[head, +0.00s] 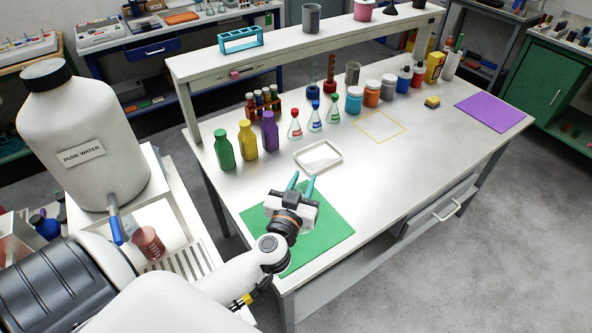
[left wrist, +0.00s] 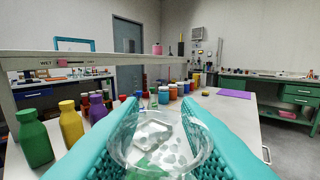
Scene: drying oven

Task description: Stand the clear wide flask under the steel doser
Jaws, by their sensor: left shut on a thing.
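My left gripper (head: 303,180), with teal fingers, is above the green mat at the near left end of the white bench. In the left wrist view, its fingers (left wrist: 160,115) are shut on the clear wide flask (left wrist: 160,155), whose round rim and see-through body show between them. In the head view the flask is too clear and too small to make out. I cannot make out a steel doser in either view. My right gripper is not in view.
The green mat (head: 330,238) lies below the gripper, with a white tray (head: 318,171) just beyond. Green (head: 223,150), yellow (head: 247,140) and purple (head: 270,133) bottles stand left. Small flasks and jars line the back below a raised shelf (head: 300,52). Bench middle is clear around a yellow outline (head: 404,130).

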